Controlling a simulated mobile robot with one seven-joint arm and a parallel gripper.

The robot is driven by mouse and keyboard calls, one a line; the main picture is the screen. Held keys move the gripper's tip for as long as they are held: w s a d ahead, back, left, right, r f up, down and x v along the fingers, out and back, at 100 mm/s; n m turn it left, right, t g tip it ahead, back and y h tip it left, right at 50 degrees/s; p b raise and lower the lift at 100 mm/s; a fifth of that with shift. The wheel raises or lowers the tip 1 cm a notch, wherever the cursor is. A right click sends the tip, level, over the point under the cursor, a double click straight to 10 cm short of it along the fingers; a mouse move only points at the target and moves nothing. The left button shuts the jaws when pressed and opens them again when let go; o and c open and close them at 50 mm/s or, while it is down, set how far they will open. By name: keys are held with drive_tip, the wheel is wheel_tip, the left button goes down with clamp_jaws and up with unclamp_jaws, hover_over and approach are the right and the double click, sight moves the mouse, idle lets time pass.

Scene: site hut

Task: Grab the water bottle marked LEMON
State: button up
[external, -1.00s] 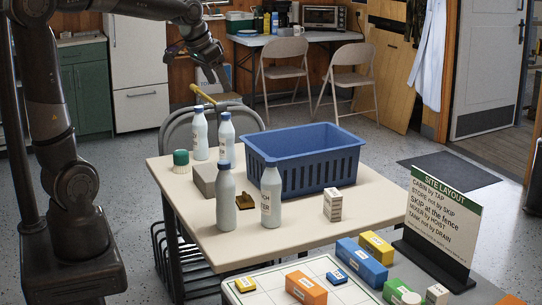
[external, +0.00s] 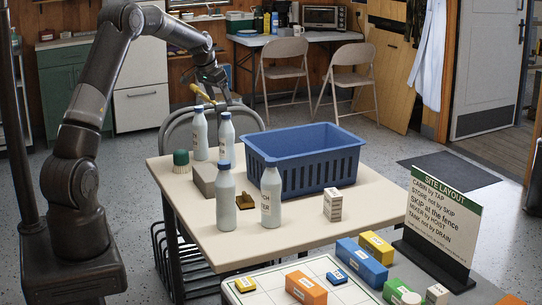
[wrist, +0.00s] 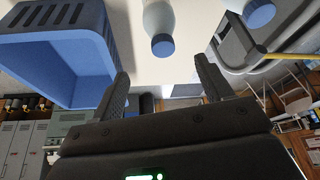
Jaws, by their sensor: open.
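Several pale bottles with blue caps stand upright on the beige table. Two are at the back, a left one (external: 200,135) and a right one (external: 227,138); two are at the front, a left one (external: 225,200) and a right one (external: 271,200). The front right label shows letters ending in "CH"; I cannot read LEMON on any bottle. My gripper (external: 217,97) is open and empty, above and behind the back pair. In the wrist view, one bottle (wrist: 158,15) lies ahead of the open fingers (wrist: 161,76), apart from them. A second blue cap (wrist: 259,12) is to its right.
A blue crate (external: 305,165) stands right of the bottles and shows large in the wrist view (wrist: 55,50). A grey block (external: 205,178), a green-topped brush (external: 181,162), a brown item (external: 245,201) and a small white box (external: 333,205) are also on the table. A folding chair (external: 180,130) stands behind.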

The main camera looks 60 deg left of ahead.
sight(228, 122)
drive_tip(key=x, duration=1.1)
drive_tip(key=shift+s+a+f, duration=0.15)
drive_tip(key=shift+a+f, duration=0.05)
drive_tip(key=shift+a, duration=0.05)
drive_tip(key=shift+s, duration=0.1)
clamp_jaws()
idle(0.3)
